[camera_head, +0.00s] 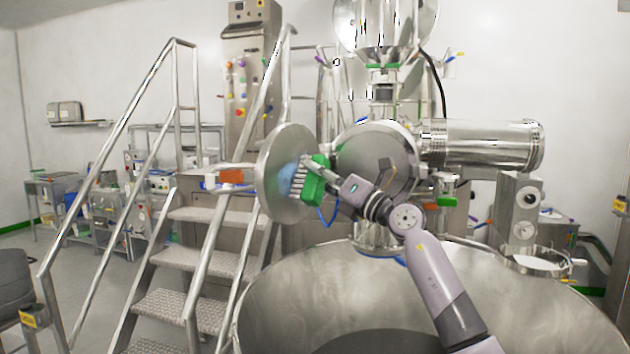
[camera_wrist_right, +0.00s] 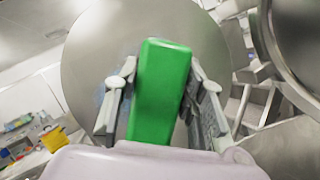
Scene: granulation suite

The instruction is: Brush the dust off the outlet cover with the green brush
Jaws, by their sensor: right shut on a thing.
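My right gripper (camera_head: 325,174) is shut on the green brush (camera_head: 312,184). The brush's pale bristles (camera_head: 298,180) point left at the face of the round metal outlet cover (camera_head: 275,190), which stands open and upright. The bristles are at or very close to the face; I cannot tell whether they touch. A bluish patch shows on the cover beside the bristles. In the right wrist view the green brush back (camera_wrist_right: 160,92) sits between both fingers, with the cover (camera_wrist_right: 95,50) behind it. My left gripper is not in view.
The round outlet housing (camera_head: 378,158) is just right of the brush, with a horizontal metal cylinder (camera_head: 485,146) beyond it. A large steel vessel (camera_head: 400,300) lies below my arm. Metal steps with handrails (camera_head: 180,255) stand left of the cover.

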